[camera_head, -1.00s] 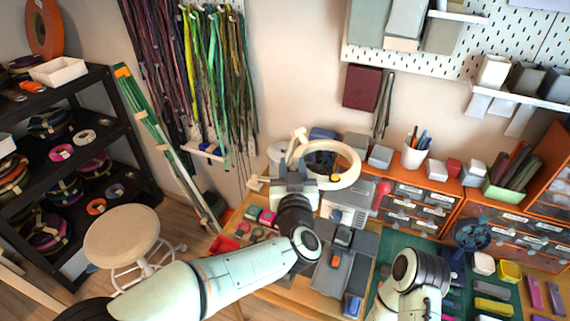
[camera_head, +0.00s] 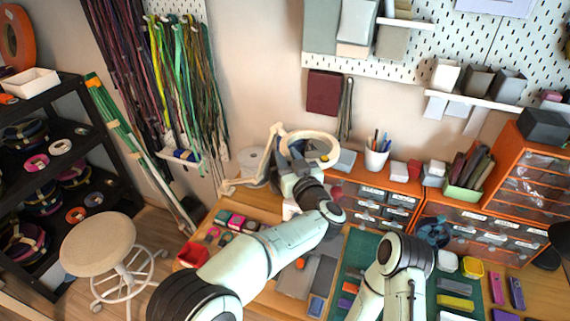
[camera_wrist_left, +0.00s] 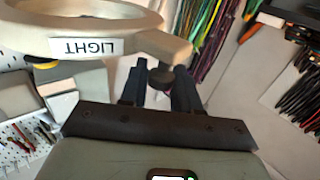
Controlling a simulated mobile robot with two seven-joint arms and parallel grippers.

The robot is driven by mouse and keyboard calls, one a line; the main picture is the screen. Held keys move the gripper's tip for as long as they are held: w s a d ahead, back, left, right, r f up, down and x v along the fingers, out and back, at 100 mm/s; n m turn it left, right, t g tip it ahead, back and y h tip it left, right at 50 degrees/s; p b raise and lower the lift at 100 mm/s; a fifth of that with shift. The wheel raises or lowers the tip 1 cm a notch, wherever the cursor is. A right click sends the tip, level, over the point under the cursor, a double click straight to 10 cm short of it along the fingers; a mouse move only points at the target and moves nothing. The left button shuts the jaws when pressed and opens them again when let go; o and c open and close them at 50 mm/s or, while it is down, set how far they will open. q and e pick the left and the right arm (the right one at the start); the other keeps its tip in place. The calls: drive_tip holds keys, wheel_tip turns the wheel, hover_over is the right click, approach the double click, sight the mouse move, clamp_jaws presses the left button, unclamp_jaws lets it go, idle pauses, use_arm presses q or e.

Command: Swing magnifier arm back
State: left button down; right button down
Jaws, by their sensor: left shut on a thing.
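The magnifier is a cream ring with a lens (camera_head: 333,153), raised over the back of the bench near the wall. Its jointed cream arm (camera_head: 247,183) runs down to the left. My left gripper (camera_head: 284,160) is at the left side of the ring, by the ring's joint. In the left wrist view the ring (camera_wrist_left: 25,40) carries a white "LIGHT" label (camera_wrist_left: 86,47). The dark fingers of the left gripper (camera_wrist_left: 160,85) are closed about a dark knob (camera_wrist_left: 161,76) below the ring's stub. My right arm shows at the lower right, but its gripper is out of view.
Orange drawer units (camera_head: 375,185) and a white pen cup (camera_head: 376,158) stand right of the magnifier. A green cutting mat (camera_head: 352,260) lies in front. A red tray (camera_head: 192,254) is at the bench's left. Cords (camera_head: 190,80) hang on the wall at left.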

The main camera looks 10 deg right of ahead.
use_arm(q)
drive_tip(key=shift+w+d+r+y, duration=0.1)
drive_tip(key=shift+w+d+y, duration=0.25)
drive_tip(key=shift+d, duration=0.3)
use_arm(e)
drive_tip(key=shift+s+d+r, duration=0.15)
drive_tip(key=shift+s+r, duration=0.05)
drive_tip(key=shift+r, duration=0.1)
use_arm(q)
drive_tip(key=c, duration=1)
unclamp_jaws()
drive_tip(key=shift+s, duration=0.15)
drive_tip(key=s+d+b, duration=0.2)
drive_tip(key=s+b, duration=0.1)
drive_tip(key=s, duration=1)
drive_tip(key=shift+d, duration=0.3)
use_arm(e)
drive_tip(key=s+f, duration=0.5)
drive_tip(key=shift+s+g, duration=0.2)
drive_tip(key=shift+g, duration=0.1)
